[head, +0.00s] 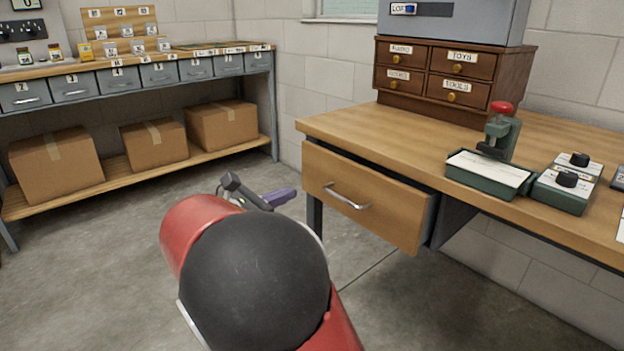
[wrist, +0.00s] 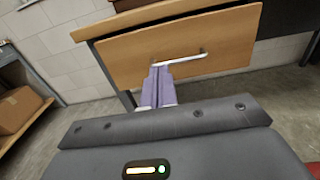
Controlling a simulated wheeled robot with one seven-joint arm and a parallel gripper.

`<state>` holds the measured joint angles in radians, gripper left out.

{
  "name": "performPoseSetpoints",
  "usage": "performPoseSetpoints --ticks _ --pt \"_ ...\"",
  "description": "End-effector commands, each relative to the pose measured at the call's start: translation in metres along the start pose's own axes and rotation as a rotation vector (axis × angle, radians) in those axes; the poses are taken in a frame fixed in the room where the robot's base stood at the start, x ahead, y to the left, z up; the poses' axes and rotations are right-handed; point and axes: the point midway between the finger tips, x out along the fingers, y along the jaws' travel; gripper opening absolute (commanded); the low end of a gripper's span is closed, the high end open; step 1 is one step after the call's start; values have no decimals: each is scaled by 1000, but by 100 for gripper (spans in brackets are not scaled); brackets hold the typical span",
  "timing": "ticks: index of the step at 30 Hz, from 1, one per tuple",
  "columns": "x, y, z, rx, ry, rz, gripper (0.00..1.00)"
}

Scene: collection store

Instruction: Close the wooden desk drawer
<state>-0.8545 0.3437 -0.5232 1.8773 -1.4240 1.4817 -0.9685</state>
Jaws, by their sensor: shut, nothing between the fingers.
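The wooden desk drawer (head: 385,216) stands pulled out from under the desk top (head: 440,150), with its grey side showing at the right. Its front has a metal bar handle (head: 347,196). In the wrist view the drawer front (wrist: 180,38) fills the upper middle, with the handle (wrist: 190,59) across it. My gripper (head: 293,192) is left of the drawer front in the head view. Its purple fingers (wrist: 159,68) are shut and empty, and their tips overlap the handle's left end in the wrist view. I cannot tell whether they touch it.
On the desk are a small wooden cabinet (head: 447,74), a green tray device (head: 487,175) with a red-knobbed press (head: 502,130), and a dial box (head: 567,184). A shelf bench (head: 150,163) with cardboard boxes (head: 55,160) stands at the left. The floor between is clear.

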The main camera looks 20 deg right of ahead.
Motion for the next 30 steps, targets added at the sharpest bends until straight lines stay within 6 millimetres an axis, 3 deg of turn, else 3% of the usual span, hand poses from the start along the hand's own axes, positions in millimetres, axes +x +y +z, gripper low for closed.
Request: performPoseSetpoints --ticks 5,15,21,30 --pt "18 0 1 -6 -7 -2 0" --pt "89 0 0 -3 -5 -3 0" --pt "122 0 0 -3 -4 -1 0" --pt "139 0 1 -3 -2 2 0"
